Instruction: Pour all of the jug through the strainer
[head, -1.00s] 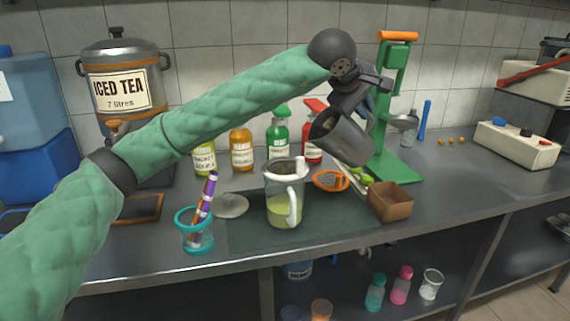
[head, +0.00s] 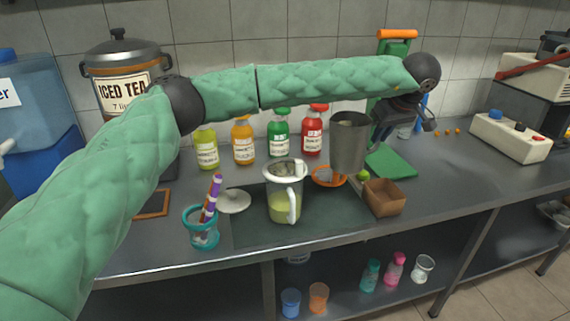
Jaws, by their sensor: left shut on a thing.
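A grey metal jug (head: 348,150) is upright in the head view, right of the middle, above the counter. My left gripper (head: 378,122) is shut on it from the right side; my arm comes across from the left. A clear pitcher (head: 284,207) with pale green liquid and a white handle stands on the dark mat, left of the metal jug. A white-rimmed strainer (head: 284,171) sits over its mouth. The metal jug is apart from the pitcher and strainer. How much liquid is left inside the metal jug I cannot tell. My right gripper is not in view.
An orange-rimmed sieve (head: 326,178) and a brown box (head: 384,197) are near the jug. A teal cup (head: 203,229) with striped sticks and a pale disc (head: 234,201) are left of the pitcher. Several bottles line the back. The green press (head: 391,160) is partly hidden.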

